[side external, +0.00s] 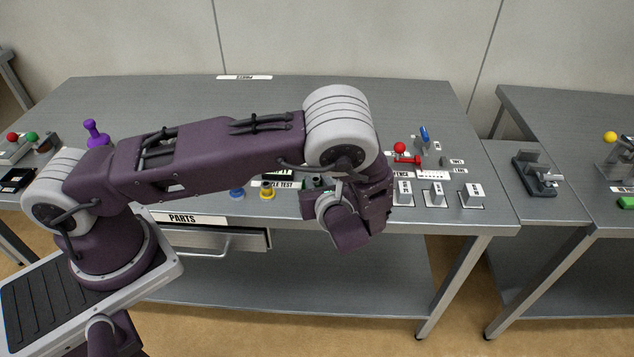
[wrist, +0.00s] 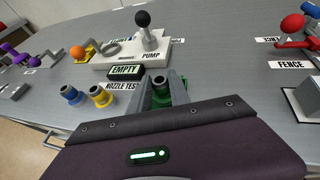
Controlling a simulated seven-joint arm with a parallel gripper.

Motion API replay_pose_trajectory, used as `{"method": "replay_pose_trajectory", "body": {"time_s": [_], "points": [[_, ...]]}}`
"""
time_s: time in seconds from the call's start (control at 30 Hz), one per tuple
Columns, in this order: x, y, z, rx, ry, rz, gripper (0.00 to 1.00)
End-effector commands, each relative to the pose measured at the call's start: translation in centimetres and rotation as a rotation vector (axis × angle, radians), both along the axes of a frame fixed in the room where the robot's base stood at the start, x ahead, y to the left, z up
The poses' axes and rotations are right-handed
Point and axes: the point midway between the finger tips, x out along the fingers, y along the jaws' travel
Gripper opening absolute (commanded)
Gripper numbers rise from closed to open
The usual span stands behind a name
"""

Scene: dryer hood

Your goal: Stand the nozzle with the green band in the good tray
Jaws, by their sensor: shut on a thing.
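In the wrist view my gripper (wrist: 163,84) is shut on the green nozzle (wrist: 161,98), with a grey finger on either side of it. The nozzle looks upright; its lower part is hidden by my wrist housing. I cannot tell whether it touches the table. In the side view a bit of dark green (side external: 317,181) shows beside my wrist, which hides the fingertips. A blue-banded nozzle (wrist: 72,94) and a yellow-banded nozzle (wrist: 100,96) stand to its left, by the nozzle test label (wrist: 126,87). I cannot make out a tray labelled good.
A pump (wrist: 150,42) with a black knob and an EMPTY sign (wrist: 125,72) stand just behind the nozzles. A red-knobbed fence fixture (side external: 405,158) and several grey blocks (side external: 437,194) stand to the right. The table's back half is largely clear. A drawer (side external: 215,240) hangs under the front edge.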

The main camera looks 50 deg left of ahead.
Motion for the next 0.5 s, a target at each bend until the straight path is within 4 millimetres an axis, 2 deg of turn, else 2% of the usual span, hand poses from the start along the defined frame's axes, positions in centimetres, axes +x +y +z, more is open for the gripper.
{"method": "replay_pose_trajectory", "body": {"time_s": [0.3, 0.33, 0.43, 0.5], "points": [[0.02, 0.03, -0.24, 0.001, 0.000, 0.000, 0.00], [0.02, 0.03, -0.26, 0.000, -0.001, 0.000, 0.27], [0.02, 0.03, -0.24, 0.000, -0.001, 0.000, 0.45], [0.02, 0.03, -0.23, 0.000, -0.001, 0.000, 0.45]]}}
